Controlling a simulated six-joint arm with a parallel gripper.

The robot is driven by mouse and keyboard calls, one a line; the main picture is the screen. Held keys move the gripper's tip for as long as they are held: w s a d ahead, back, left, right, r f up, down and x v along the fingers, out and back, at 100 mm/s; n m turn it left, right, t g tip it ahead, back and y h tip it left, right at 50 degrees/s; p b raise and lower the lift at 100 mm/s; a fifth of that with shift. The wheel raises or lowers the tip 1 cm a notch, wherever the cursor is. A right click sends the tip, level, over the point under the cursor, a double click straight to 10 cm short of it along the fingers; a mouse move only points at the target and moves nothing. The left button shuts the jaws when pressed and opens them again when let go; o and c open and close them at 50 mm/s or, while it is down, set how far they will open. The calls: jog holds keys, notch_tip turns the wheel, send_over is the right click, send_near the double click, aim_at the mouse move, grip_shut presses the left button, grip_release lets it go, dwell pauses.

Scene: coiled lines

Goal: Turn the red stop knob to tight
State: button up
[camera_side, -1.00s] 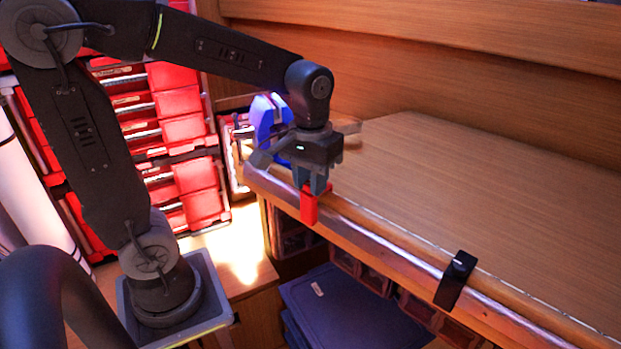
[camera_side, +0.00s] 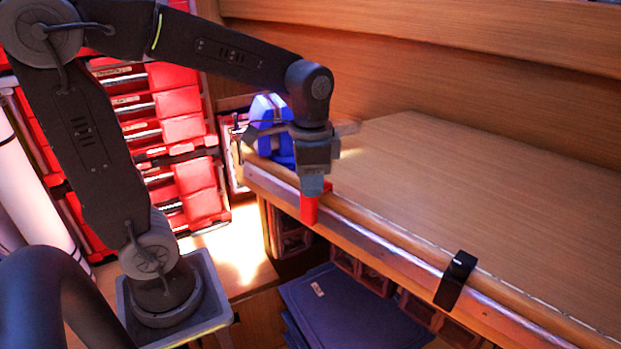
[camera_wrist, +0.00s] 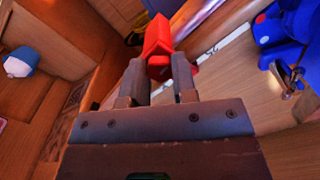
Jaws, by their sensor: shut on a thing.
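The red stop (camera_side: 310,209) sits on the metal rail along the front edge of the wooden bench (camera_side: 480,190). My gripper (camera_side: 313,190) points straight down over it and is shut on its top. In the wrist view the red stop (camera_wrist: 158,42) shows at and beyond the tips of my two grey fingers (camera_wrist: 157,76). The knob part between the fingers is mostly hidden, so I cannot tell how tight it is.
A blue vise (camera_side: 268,125) stands at the bench's left end, close behind my gripper. A black stop (camera_side: 457,278) sits further right on the rail. Blue boxes (camera_side: 345,308) lie below the bench. The bench top to the right is clear.

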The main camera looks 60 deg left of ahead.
jog(key=shift+m, duration=0.5)
jog(key=shift+r, duration=0.1)
jog(key=o, duration=0.9)
jog(key=shift+o, duration=0.2)
notch_tip(320, 180, up, 14)
jog(key=shift+f, duration=0.2)
jog(key=s+d+f+n+t, duration=0.2)
jog(key=s+f+n+t, duration=0.3)
jog(key=s+f, duration=0.3)
jog(key=shift+d+f+n+t, duration=0.3)
jog(key=shift+d+f, duration=0.05)
jog(key=shift+f, duration=0.85)
